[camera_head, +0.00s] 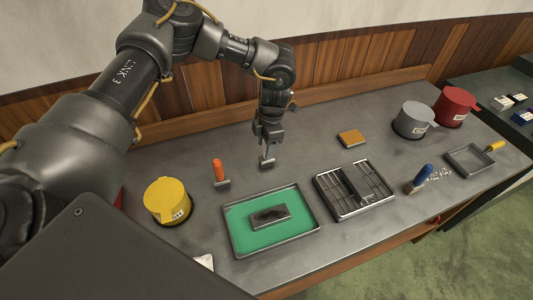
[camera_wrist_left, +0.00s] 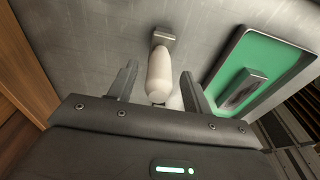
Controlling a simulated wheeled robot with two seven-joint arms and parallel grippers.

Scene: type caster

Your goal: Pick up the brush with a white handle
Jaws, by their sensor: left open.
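The brush with a white handle (camera_wrist_left: 159,78) stands on the table with its grey head (camera_wrist_left: 164,38) farther from the wrist camera. My left gripper (camera_wrist_left: 158,72) is open, with one finger on each side of the white handle; I cannot tell whether either finger touches it. In the head view my left gripper (camera_head: 268,142) points down over the table and hides most of the handle, with a grey block at its lower end. My right gripper is not in view.
An orange-handled brush (camera_head: 219,172) stands left of the gripper. A green tray (camera_head: 236,235) with a grey block, a yellow pot (camera_head: 166,198), a slotted type case (camera_head: 330,205) and a blue-handled brush (camera_head: 420,180) are nearby. The table behind the case is mostly clear.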

